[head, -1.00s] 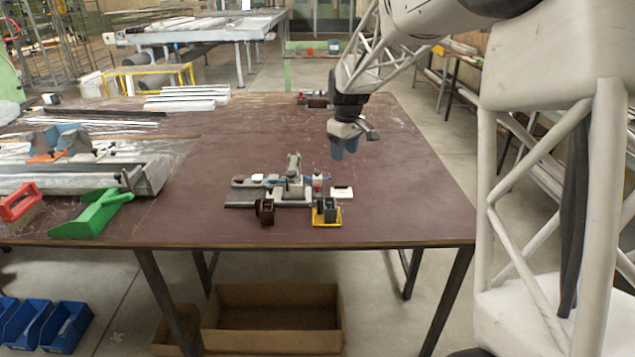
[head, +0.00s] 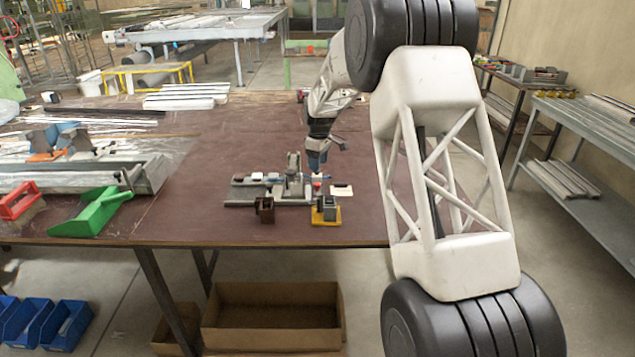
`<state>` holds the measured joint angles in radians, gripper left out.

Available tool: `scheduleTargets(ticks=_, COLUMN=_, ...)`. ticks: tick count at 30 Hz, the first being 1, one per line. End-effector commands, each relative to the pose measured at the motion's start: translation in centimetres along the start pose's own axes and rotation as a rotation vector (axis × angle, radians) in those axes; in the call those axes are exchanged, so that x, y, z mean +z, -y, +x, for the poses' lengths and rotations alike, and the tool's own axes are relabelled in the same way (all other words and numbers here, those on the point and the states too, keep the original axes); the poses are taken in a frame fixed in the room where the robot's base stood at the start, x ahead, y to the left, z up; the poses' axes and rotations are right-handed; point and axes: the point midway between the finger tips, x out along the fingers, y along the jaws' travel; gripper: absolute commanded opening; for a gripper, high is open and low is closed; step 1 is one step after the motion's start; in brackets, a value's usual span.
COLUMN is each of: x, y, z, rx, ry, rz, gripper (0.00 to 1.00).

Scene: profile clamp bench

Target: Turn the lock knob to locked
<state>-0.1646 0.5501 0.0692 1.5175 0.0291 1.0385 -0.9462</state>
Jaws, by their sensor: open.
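The clamp fixture (head: 240,194) sits on the brown bench, a low grey base with an upright grey clamp (head: 293,165) near its right part. A small red part (head: 318,184) stands on the fixture's right end, just below my gripper; I cannot tell whether it is the lock knob. My gripper (head: 316,168) has blue fingers pointing down, close above and behind the fixture's right end. It is open and holds nothing that I can see. Whether the fingertips touch the fixture is too small to tell.
A yellow-based block (head: 327,221) and a dark brown block (head: 265,215) stand in front of the fixture. A white card (head: 341,191) lies to its right. A green dustpan (head: 97,214) and aluminium profiles lie at left. The bench (head: 200,225) is clear between dustpan and fixture.

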Motion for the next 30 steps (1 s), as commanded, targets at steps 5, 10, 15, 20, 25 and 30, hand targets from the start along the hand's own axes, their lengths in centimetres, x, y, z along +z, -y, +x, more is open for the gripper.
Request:
scheduleTargets(ticks=5, x=-0.3, y=-0.2, z=0.3, rx=-0.001, ry=0.000, rz=-0.007, gripper=0.53)
scheduleTargets(ticks=10, x=-0.3, y=-0.2, z=0.3, rx=-0.001, ry=0.000, rz=-0.007, gripper=0.53)
scheduleTargets(ticks=15, x=-0.2, y=-0.2, z=0.4, rx=-0.001, ry=0.001, rz=-0.006, gripper=0.53)
scheduleTargets(ticks=20, x=-0.2, y=-0.2, z=1.2, rx=-0.002, ry=0.001, rz=-0.006, gripper=0.53)
scheduleTargets(ticks=25, x=-0.2, y=-0.2, z=2.8, rx=-0.003, ry=0.002, rz=-0.006, gripper=0.53)
scheduleTargets(ticks=30, x=-0.2, y=-0.2, z=4.9, rx=-0.003, ry=0.002, rz=-0.006, gripper=0.53)
